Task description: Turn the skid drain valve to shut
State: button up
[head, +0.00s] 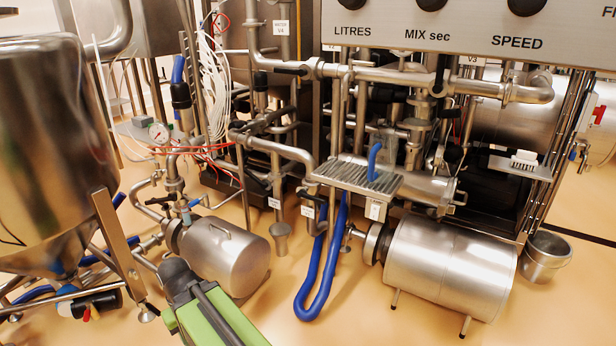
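Several small black-handled valves sit on the low pipes of the steel skid. Another dark valve (312,198) is beside a white tag, under the grated tray. The tags are too small to read, so I cannot tell which valve is the skid drain valve or how its handle is set. My green arm (212,318) reaches in from the bottom, with a dark grey end near the left steel motor. No gripper fingers show.
A steel hopper (45,150) stands at the left. A steel motor (225,255) and a larger cylinder (450,270) stand low on the skid. A blue hose (312,290) loops onto the floor between them. A steel bucket (545,258) is at the right. Floor in front is clear.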

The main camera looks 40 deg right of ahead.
aim_at(264, 186)
jog(key=z, duration=0.3)
jog(key=i, duration=1.45)
jog(key=u, duration=0.25)
jog(key=k, duration=0.8)
jog(key=u, duration=0.15)
jog(key=i, duration=0.95)
jog(key=z, duration=0.05)
